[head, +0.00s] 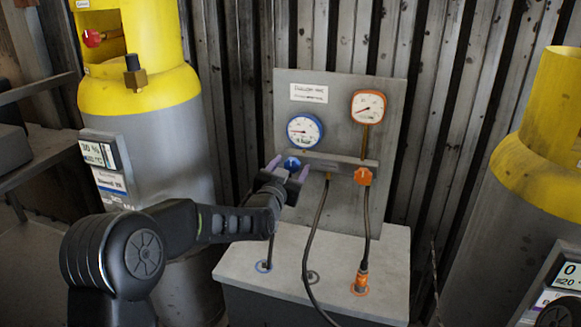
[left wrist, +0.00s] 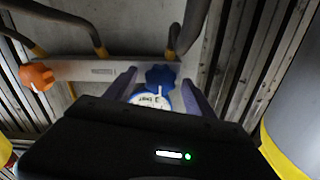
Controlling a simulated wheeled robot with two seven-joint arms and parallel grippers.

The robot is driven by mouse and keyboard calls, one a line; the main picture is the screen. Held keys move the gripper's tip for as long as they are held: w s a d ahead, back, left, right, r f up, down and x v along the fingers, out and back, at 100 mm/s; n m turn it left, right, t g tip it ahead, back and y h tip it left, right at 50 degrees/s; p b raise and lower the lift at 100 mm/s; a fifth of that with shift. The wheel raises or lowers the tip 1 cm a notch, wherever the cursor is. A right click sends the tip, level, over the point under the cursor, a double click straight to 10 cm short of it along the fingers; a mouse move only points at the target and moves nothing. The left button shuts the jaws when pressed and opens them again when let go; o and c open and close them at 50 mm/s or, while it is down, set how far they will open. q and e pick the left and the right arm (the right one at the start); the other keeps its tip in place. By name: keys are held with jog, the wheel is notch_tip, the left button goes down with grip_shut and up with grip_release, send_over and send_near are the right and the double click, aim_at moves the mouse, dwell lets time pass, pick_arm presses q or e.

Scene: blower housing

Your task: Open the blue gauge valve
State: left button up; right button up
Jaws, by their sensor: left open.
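The blue gauge valve (head: 292,163) is a small blue knob on the left end of a grey manifold bar, below the blue-rimmed gauge (head: 305,131). My left gripper (head: 288,170) is open in front of it, with its fingers on either side of the knob. In the left wrist view the blue knob (left wrist: 160,77) shows between the two purple-grey fingertips, nearer the right one. I cannot tell whether a finger touches it. The blue gauge's face is partly hidden behind the gripper body there. My right gripper is not in view.
An orange knob (head: 363,176) sits on the bar's right end, below an orange gauge (head: 368,106). Hoses hang in front of the grey panel (head: 390,130) to the grey box (head: 330,262). Yellow-topped cylinders stand left (head: 160,130) and right (head: 530,160).

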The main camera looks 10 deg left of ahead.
pick_arm(q)
jog(key=c, duration=1.4)
jog(key=shift+o, duration=0.2)
